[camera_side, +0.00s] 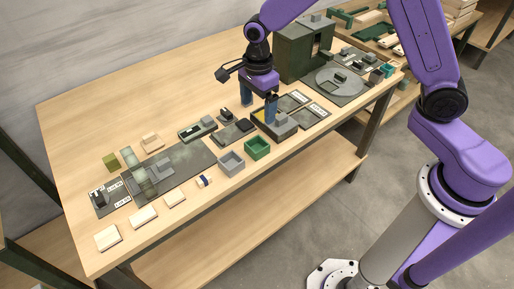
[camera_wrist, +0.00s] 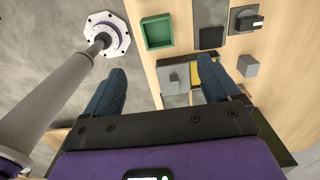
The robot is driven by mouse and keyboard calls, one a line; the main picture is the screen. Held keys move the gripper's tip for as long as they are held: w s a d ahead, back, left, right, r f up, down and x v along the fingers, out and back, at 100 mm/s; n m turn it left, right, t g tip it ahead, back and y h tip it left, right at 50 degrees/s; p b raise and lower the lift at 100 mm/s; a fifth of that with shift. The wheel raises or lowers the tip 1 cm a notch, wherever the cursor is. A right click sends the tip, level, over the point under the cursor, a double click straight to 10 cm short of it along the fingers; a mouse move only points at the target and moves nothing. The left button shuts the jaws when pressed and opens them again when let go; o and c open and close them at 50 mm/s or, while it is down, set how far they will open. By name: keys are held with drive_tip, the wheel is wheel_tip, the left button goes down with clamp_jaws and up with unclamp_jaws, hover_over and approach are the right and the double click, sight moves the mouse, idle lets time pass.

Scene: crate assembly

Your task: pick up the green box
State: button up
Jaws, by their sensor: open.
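The green box (camera_side: 257,148) is a small open-topped container near the front edge of the table, next to a grey open box (camera_side: 231,163). In the wrist view the green box (camera_wrist: 157,31) is at the top, beyond the fingertips and left of centre. My gripper (camera_side: 258,104) has its blue fingers spread, pointing down, above the table behind and slightly right of the green box. The green box is apart from the fingers and fully visible there.
A grey block fixture (camera_side: 282,127) stands right of the green box, close to my right finger. A large dark green cabinet (camera_side: 300,50) stands behind. The back left of the table (camera_side: 120,105) is clear.

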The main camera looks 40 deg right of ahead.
hover_over(259, 149)
wheel_tip(259, 149, down, 9)
drive_tip(key=shift+a+r, duration=0.1)
drive_tip(key=shift+r, duration=0.05)
drive_tip(key=shift+s+f, duration=0.1)
drive_tip(key=shift+f, duration=2.85)
drive_tip(key=c, duration=1)
drive_tip(key=shift+c, duration=0.2)
